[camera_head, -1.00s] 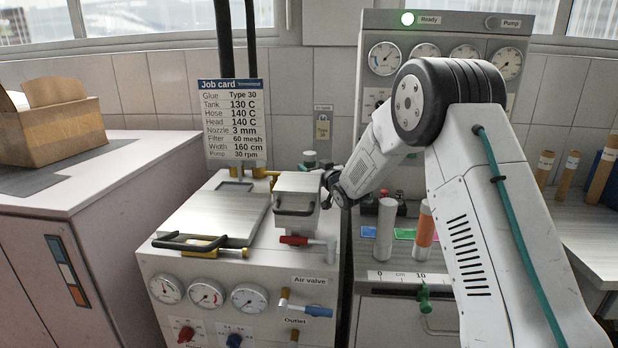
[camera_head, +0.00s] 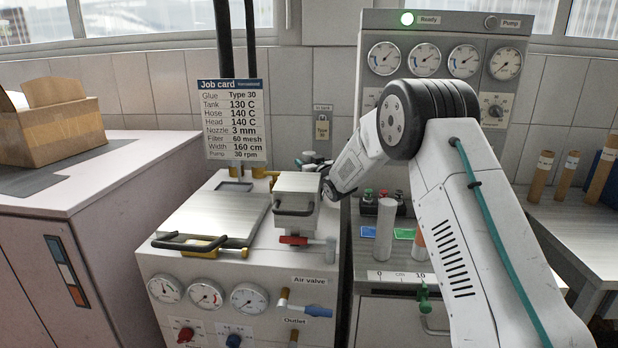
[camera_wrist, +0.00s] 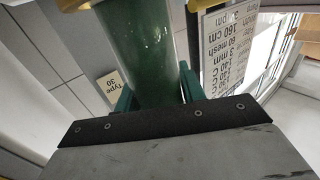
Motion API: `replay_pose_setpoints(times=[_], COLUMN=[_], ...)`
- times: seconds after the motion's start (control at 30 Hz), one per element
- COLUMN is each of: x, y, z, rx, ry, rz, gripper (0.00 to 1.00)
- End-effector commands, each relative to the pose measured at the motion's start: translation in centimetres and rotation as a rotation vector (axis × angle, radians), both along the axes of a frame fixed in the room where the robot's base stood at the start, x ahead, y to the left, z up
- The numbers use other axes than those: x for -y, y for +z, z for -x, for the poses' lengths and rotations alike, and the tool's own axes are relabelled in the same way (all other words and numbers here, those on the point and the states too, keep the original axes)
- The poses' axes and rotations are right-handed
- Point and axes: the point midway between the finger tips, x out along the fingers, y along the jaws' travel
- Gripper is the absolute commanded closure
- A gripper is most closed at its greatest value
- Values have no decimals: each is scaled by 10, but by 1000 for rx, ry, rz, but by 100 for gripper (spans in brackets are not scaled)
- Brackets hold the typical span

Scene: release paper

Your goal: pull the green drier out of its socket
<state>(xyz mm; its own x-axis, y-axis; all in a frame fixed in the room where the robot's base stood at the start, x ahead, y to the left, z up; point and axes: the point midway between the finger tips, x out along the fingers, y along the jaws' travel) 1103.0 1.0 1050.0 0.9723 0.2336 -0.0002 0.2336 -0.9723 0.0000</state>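The green drier (camera_wrist: 142,55) is a shiny dark green cylinder, large in the wrist view. My gripper (camera_wrist: 158,92) has one green finger on each side of it, close against its edges. I cannot tell whether the fingers press on it. A dark plate with screws on my gripper hides the cylinder's near end, and its socket is not clear. In the head view my gripper (camera_head: 326,180) is small and partly hidden behind the lidded box (camera_head: 297,188) at the machine's back right. The drier cannot be made out clearly there.
The machine top has a large lid with a black handle (camera_head: 200,243) and a red-handled valve (camera_head: 293,240). A job card (camera_head: 233,120) stands behind it. Upright cylinders (camera_head: 385,230) stand on the bench to the right. A tag (camera_head: 322,127) hangs on the wall.

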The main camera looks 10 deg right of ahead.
Motion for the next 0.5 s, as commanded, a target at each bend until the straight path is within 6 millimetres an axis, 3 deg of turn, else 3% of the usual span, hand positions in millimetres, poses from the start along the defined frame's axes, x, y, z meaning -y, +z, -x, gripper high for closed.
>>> replay_pose_setpoints(times=[0.5], x=[0], y=[16], z=[0], rx=[2], ry=[0], rz=[0], gripper=[90])
